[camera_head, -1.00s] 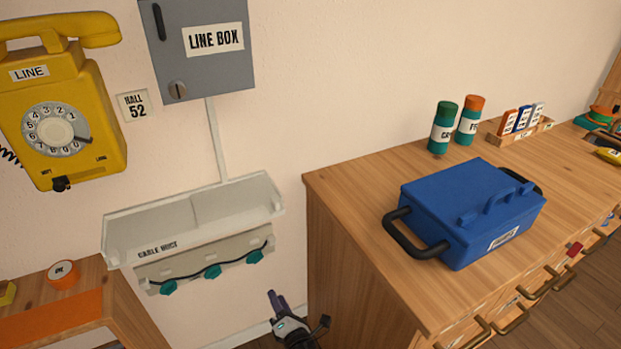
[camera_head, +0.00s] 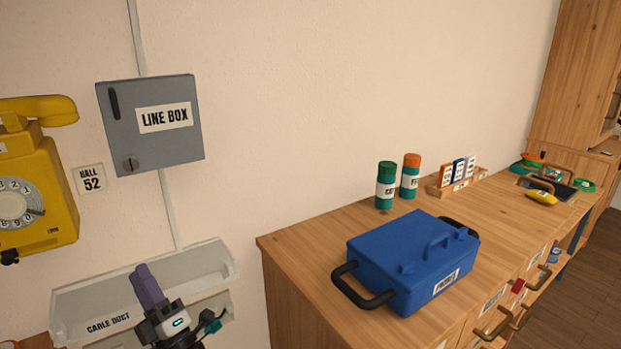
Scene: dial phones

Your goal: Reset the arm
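My gripper (camera_head: 147,288) is at the lower left of the head view, pointing up, in front of the white cable duct (camera_head: 210,262). Its purple fingers appear close together, but the angle does not show clearly whether they are open or shut. I see nothing held in it.
A yellow dial phone (camera_head: 50,200) and a grey line box (camera_head: 150,125) are on the wall. A wooden cabinet (camera_head: 300,245) at the right bears a blue case (camera_head: 410,260), a green-capped can (camera_head: 386,185) and an orange-capped can (camera_head: 411,176). Open wall lies above the cabinet.

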